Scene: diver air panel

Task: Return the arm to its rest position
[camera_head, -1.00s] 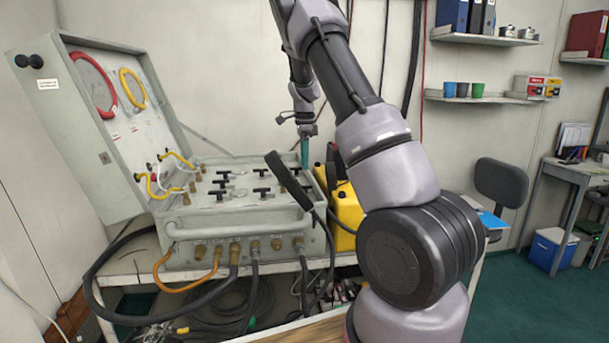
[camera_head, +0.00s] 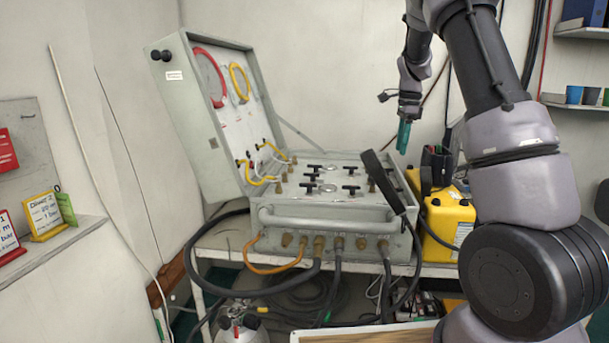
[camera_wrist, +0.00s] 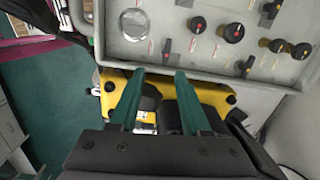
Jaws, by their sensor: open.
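My gripper (camera_head: 403,137) hangs in the air, pointing down, to the right of and above the diver air panel (camera_head: 330,216). In the wrist view its two green fingers (camera_wrist: 154,98) are apart, with nothing held between them. Below them in that view is the yellow case (camera_wrist: 222,96) with dark items on it. The panel's face with its knobs (camera_wrist: 233,32) is at the top of the wrist view. My arm is bent, rising at the right of the head view and reaching down to the gripper.
The panel's lid (camera_head: 215,110) stands open with red and yellow hoses. The yellow case (camera_head: 447,222) sits beside the panel on the bench. A black handset (camera_head: 383,180) leans at the panel's right edge. A shelf with cards (camera_head: 45,215) is at the left.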

